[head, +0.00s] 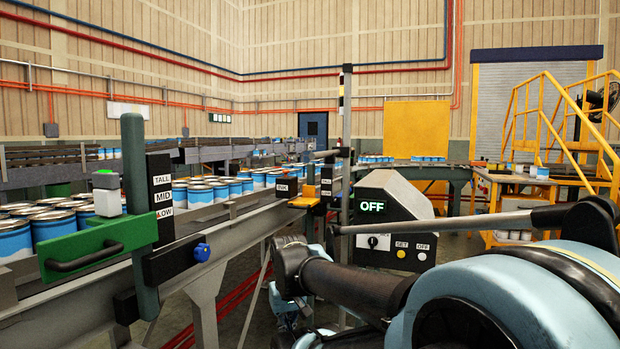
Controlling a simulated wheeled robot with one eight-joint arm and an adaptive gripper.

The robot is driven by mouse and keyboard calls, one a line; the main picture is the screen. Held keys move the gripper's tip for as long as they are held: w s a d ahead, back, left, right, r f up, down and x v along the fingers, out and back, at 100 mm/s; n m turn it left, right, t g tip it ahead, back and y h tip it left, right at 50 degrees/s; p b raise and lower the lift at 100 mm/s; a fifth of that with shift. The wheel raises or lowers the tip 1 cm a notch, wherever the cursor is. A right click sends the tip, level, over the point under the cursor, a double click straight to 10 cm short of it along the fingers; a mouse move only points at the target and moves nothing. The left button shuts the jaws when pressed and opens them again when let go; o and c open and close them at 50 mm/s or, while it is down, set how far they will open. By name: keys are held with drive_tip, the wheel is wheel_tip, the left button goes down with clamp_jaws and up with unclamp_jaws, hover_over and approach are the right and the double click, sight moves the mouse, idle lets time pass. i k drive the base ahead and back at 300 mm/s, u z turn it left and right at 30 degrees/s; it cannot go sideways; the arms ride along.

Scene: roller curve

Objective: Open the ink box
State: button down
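A small dark box (286,188) with a short white label sits on the conveyor's side rail near the middle of the head view. Its lettering is too small to read surely, so I cannot tell whether it is the ink box. No open lid shows on it. My arm reaches in from the right and bends down at the lower middle, in front of and below the rail. No gripper fingers can be made out there.
A conveyor (225,235) carries several blue-and-white cans (200,195). A post with TALL, MID and LOW labels (162,196) and a green handle bracket (90,248) stand at the left. A control box (385,215) reads OFF. Yellow stairs (560,120) stand at the right.

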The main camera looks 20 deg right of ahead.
sight(285, 185)
drive_tip(key=z, duration=0.15)
drive_tip(key=i, duration=0.55)
drive_tip(key=z, duration=0.15)
drive_tip(key=k, duration=1.15)
drive_tip(key=z, duration=0.45)
drive_tip(key=i, duration=1.45)
drive_tip(key=u, duration=0.6)
